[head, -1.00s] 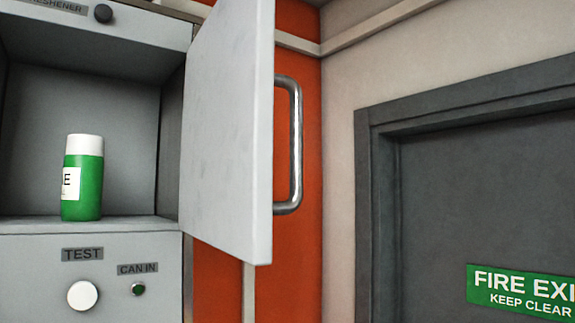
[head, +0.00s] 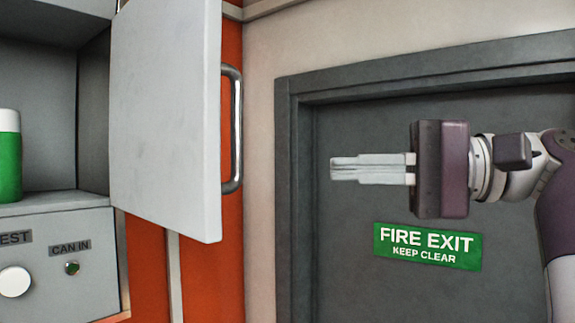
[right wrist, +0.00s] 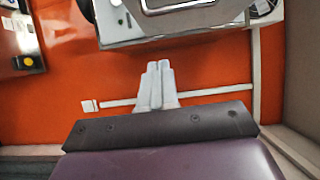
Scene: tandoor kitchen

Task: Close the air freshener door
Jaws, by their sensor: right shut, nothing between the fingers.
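The air freshener door (head: 165,115) stands open, swung out from the right side of its grey cabinet (head: 55,215). A metal bar handle (head: 236,130) is on the door's far side, at its right edge. A green can with a white cap (head: 9,155) stands inside the cabinet, cut by the left edge of the head view. My right gripper (head: 333,169) is shut and empty, to the right of the door and handle and apart from them, pointing left. Its shut fingers also show in the right wrist view (right wrist: 157,66). My left gripper is not in view.
A grey fire exit door (head: 340,260) with a green sign (head: 427,246) is behind my right arm. Below the cabinet opening are a white knob (head: 15,281) and a small green indicator (head: 72,268). Free space lies between the handle and my right gripper.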

